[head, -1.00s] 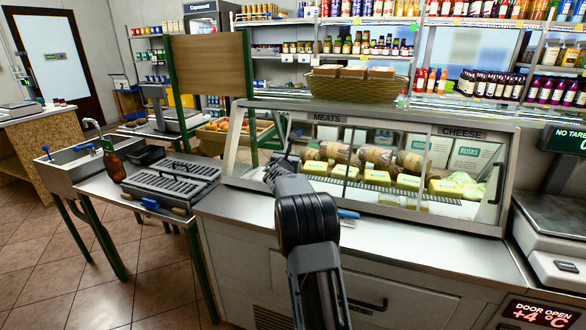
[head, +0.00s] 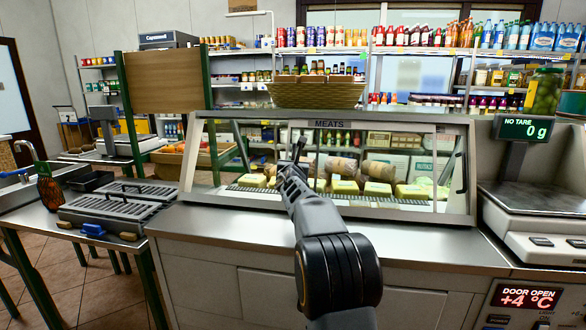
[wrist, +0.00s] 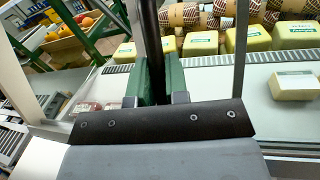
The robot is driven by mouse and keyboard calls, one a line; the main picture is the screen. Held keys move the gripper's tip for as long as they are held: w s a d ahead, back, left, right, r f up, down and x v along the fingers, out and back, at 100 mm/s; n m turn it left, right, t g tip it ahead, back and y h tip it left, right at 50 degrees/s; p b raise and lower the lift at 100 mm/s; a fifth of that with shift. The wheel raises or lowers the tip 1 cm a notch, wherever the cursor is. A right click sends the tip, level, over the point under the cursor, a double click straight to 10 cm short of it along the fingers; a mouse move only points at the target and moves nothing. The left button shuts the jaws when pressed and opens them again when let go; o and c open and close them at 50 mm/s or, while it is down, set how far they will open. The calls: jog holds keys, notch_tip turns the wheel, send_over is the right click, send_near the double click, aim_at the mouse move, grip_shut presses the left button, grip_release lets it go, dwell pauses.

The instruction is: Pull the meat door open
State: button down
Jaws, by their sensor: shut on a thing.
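The meat door (head: 328,124), a glass panel with a MEATS label on its top rail, stands at about the middle of the display case (head: 400,208) in the head view. My gripper (head: 297,157) reaches to its front at the label's left. In the wrist view my gripper (wrist: 160,88) has its green pads shut on an upright black bar, the door handle (wrist: 151,35). The door's lower part is partly hidden behind my arm. Behind the glass lie patterned meat rolls (wrist: 190,14) and yellow blocks (wrist: 198,43).
A basket (head: 318,93) stands on top of the case. A scale (head: 535,197) is at the right, above a red DOOR OPEN +4 °C display (head: 527,298). A grill press (head: 115,205) sits on the left counter. Floor shows at the lower left.

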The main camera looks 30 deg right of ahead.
jog(key=shift+f, duration=0.15)
jog(key=c, duration=1.4)
grip_release()
jog(key=b+v, duration=0.2)
jog(key=v, duration=1.1)
jog(key=shift+s+a, duration=0.25)
jog(key=shift+s, duration=0.1)
